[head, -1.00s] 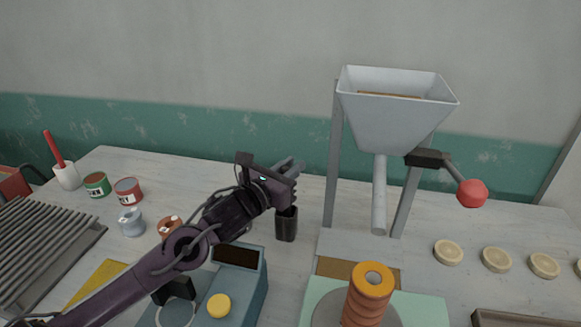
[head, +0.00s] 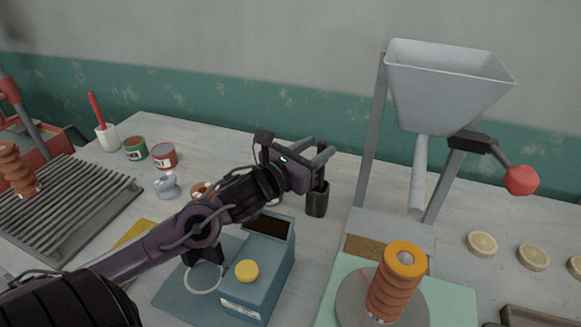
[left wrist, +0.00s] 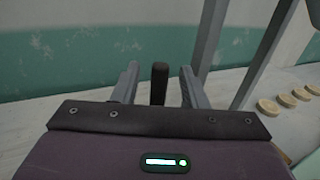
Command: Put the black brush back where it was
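The black brush stands in a black cup (head: 317,201) on the table. Its dark handle (head: 322,168) sticks up out of the cup, and the rest of it is hidden inside. My left gripper (head: 314,155) is at the upper end of the handle. In the left wrist view the two grey fingers (left wrist: 158,86) are spread apart. The black handle (left wrist: 159,82) stands between them, with a gap on each side. My right gripper is not in view.
A blue scale (head: 258,275) with a yellow knob lies below my left arm. A grey hopper (head: 447,90) on legs stands right of the cup, and a clay coil stack (head: 393,285) in front. Paint cans (head: 164,156) and a slatted rack (head: 60,205) are at left.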

